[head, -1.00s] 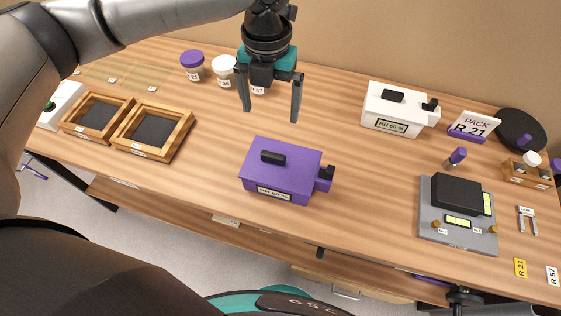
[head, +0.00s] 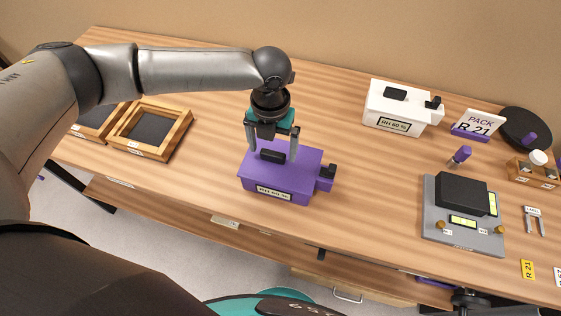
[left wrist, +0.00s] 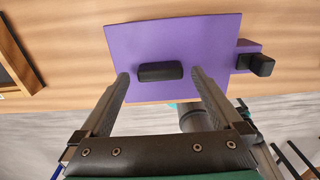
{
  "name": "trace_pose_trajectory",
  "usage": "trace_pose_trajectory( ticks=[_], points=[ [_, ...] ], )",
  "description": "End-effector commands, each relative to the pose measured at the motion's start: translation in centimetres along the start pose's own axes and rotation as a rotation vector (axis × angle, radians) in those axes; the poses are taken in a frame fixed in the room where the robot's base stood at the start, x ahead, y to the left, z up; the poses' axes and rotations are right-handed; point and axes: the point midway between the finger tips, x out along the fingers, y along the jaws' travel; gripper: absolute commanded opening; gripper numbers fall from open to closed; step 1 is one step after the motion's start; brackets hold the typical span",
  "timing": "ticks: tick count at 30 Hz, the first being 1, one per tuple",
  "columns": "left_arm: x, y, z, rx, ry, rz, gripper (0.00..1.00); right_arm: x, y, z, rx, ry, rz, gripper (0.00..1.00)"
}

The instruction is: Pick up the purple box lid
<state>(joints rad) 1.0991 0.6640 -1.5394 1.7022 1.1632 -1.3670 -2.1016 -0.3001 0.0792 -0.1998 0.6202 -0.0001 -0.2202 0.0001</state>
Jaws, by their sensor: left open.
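The purple box lid (head: 302,161) lies on top of the purple box (head: 254,187), which has an "RH 60 %" style label on its front. A black handle (head: 272,156) stands on the lid. In the left wrist view the lid (left wrist: 205,40) fills the upper middle, with the black handle (left wrist: 160,71) between the fingers. My left gripper (head: 271,158) is open just above the lid, its fingers on either side of the handle and apart from it. I cannot tell whether the fingertips touch the lid. My right gripper is not in view.
A black knob (head: 327,171) sticks out from the box's right side. A white box (head: 398,108) stands at the back right, and a grey device (head: 460,215) at the right. Wooden frames (head: 152,130) lie at the left. The table around the purple box is clear.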

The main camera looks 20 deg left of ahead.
Motion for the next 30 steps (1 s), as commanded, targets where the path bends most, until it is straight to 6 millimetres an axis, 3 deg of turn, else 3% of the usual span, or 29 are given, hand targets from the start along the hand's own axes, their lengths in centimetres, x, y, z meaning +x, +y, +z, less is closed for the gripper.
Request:
trace_pose_trajectory(
  ticks=[10,30],
  points=[
    [0.74,-0.02,-0.04,0.001,0.000,0.000,0.98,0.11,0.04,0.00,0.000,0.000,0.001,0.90],
    [0.69,-0.01,-0.01,0.000,0.000,0.000,0.22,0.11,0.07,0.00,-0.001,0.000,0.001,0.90]
  ],
)
